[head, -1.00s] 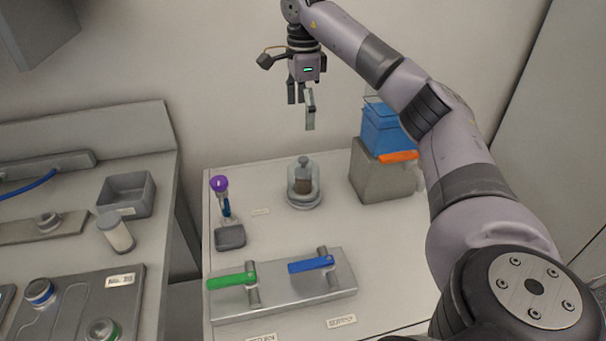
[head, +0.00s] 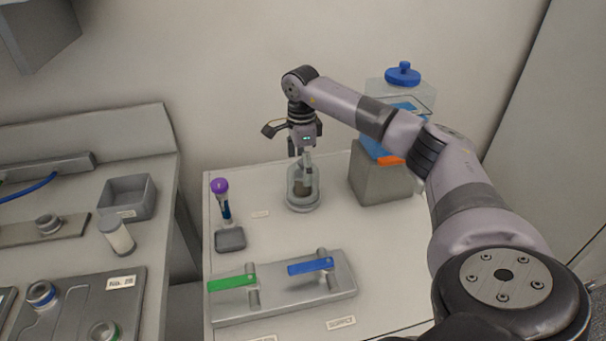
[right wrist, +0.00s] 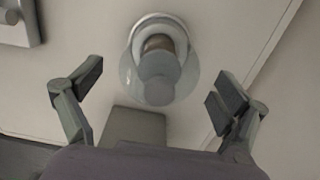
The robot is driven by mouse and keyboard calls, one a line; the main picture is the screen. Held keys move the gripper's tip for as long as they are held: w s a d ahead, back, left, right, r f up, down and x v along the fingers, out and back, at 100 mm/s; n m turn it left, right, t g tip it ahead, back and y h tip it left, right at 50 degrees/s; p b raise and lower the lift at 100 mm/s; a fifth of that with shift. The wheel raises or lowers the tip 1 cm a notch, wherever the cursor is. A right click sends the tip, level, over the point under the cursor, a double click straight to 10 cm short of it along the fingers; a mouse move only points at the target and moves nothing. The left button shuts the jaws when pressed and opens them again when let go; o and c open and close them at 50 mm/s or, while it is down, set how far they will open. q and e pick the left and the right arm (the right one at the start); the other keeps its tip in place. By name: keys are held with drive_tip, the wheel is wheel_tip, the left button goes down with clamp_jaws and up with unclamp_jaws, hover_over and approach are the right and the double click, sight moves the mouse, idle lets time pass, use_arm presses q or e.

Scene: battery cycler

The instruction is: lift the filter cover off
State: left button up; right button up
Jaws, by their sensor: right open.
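The filter cover is a clear, rounded cover with a grey knob on top, over a brownish core. My right gripper (right wrist: 156,92) is open and empty, with visible space on both sides of the knob. My left gripper is not in view.
A clear tank with a blue lid (head: 402,75) sits on a grey block (head: 381,183) behind my right forearm. A purple-topped tube (head: 222,195) stands left of the cover. A valve block with green (head: 231,283) and blue (head: 310,266) handles lies in front.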

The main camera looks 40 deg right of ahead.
drive_tip(key=shift+f, duration=1.2)
drive_tip(key=shift+c, duration=0.5)
drive_tip(key=c, duration=1.4)
drive_tip(key=shift+r, duration=0.15)
